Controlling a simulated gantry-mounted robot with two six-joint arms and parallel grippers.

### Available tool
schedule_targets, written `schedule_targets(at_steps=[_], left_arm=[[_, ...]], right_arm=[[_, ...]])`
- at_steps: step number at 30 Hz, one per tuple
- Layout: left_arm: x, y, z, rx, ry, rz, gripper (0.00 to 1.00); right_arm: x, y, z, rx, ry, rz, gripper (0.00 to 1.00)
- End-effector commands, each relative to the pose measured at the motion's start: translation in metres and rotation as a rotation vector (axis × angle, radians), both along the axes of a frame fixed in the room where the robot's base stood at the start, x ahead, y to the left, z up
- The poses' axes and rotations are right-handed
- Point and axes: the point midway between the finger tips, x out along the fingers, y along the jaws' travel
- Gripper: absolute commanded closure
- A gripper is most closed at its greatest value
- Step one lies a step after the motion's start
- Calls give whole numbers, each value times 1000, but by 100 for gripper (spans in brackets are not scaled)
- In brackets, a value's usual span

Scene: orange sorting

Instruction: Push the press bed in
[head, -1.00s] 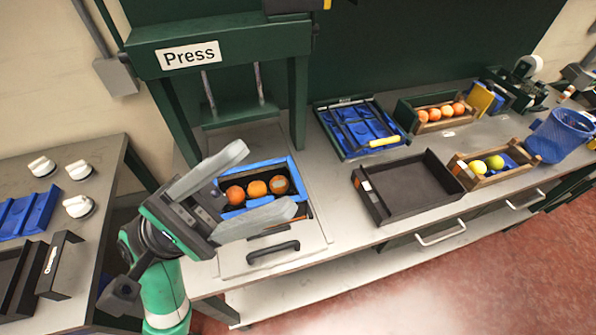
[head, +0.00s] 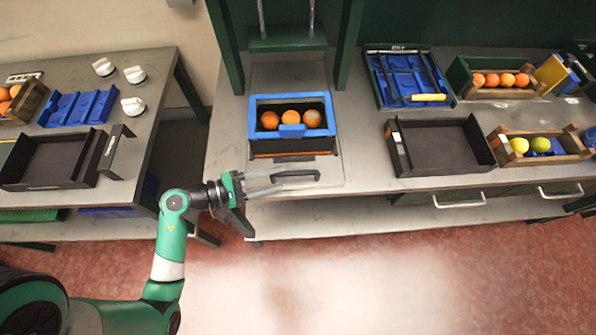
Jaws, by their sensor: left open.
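The press bed (head: 330,168) is a flat grey sliding plate that reaches out in front of the green press (head: 287,42) towards the table's front edge. A dark box with a blue rim (head: 253,119) sits on it and holds three oranges (head: 291,118). A black bar handle (head: 313,175) is at the bed's front end. My left gripper (head: 298,178) comes in from the left and is open. Its grey fingers are at the handle and overlap it in the picture; I cannot tell whether they touch it. My right gripper is not in view.
A black tray (head: 397,160) lies right of the bed, with a blue tray (head: 375,82) of tools behind it. Crates of oranges (head: 470,89) and of yellow-green fruit (head: 500,159) stand farther right. A side table (head: 150,107) with white knobs stands left, across a gap.

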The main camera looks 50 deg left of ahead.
Motion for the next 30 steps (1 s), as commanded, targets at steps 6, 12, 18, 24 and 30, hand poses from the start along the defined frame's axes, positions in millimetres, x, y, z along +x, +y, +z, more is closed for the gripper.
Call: schedule_targets(at_steps=[6, 12, 18, 24, 30], left_arm=[[44, -17, -10, 0, -1, -6, 50], [62, -23, -14, -1, -1, -2, 50], [64, -23, -14, -1, -1, 0, 50], [64, -23, -14, -1, -1, 0, 76], [63, -23, -14, -1, -1, 0, 100]], right_arm=[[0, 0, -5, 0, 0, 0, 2], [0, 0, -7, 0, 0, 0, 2], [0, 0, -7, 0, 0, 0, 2], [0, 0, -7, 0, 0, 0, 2], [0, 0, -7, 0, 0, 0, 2]])
